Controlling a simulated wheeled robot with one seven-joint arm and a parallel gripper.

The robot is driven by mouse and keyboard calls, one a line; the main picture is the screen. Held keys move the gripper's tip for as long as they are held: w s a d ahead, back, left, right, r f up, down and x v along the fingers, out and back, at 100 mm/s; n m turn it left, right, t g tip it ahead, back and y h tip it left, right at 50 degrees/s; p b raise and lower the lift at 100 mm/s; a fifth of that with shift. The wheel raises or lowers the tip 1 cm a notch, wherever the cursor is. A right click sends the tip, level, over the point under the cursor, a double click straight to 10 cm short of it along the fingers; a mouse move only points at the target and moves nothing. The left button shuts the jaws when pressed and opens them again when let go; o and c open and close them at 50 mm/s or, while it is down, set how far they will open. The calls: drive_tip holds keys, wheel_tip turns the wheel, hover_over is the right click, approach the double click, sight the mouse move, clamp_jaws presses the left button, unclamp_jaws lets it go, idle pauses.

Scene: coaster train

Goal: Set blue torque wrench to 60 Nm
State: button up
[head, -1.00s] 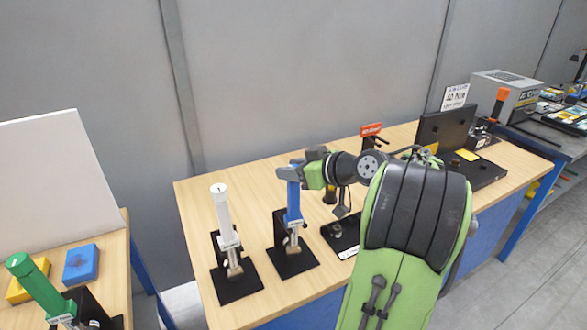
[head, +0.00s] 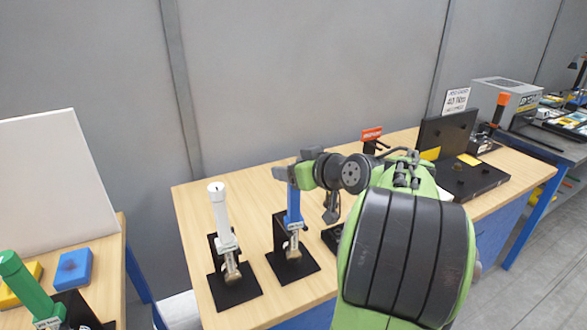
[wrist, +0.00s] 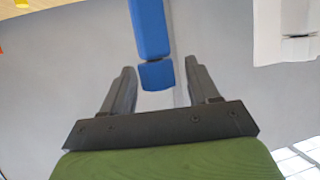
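The blue torque wrench (head: 293,215) stands upright in a black stand (head: 292,264) on the wooden bench. My gripper (head: 290,172) is at the top of its blue handle and partly hides that end. In the wrist view the handle, with its separate end knob (wrist: 157,75), shows between the two dark fingers of my gripper (wrist: 160,68). Gaps show on both sides of the knob, so the fingers look open and not closed on it. The scale reading is too small to tell.
A white torque wrench (head: 223,217) stands in its own black stand just left of the blue one. A green wrench (head: 25,285) is on the left bench near blue (head: 75,266) and yellow blocks. A sign (head: 456,100) and black case (head: 470,178) are to the right.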

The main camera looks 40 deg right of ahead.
drive_tip(key=p+v, duration=0.3)
drive_tip(key=v, duration=1.2)
drive_tip(key=shift+s, duration=0.35)
drive_tip(key=shift+r, duration=0.1)
drive_tip(key=w+a+f+n+g+y, duration=0.1)
drive_tip(key=w+a+f+g+y, duration=0.15)
drive_tip(key=a, duration=0.65)
drive_tip(key=w+a+f+n+g+y, duration=0.15)
drive_tip(key=a+f, duration=0.25)
drive_tip(key=a, duration=0.6)
drive_tip(key=s+a+f+m+g+h, duration=0.1)
drive_tip(key=s+a+f+g+h, duration=0.1)
drive_tip(key=s+a+f, duration=0.4)
drive_tip(key=s+g, duration=0.1)
drive_tip(key=s, duration=0.2)
drive_tip(key=shift+s+g+h, duration=0.2)
drive_tip(key=shift+g+h, duration=0.1)
drive_tip(key=shift+g, duration=0.1)
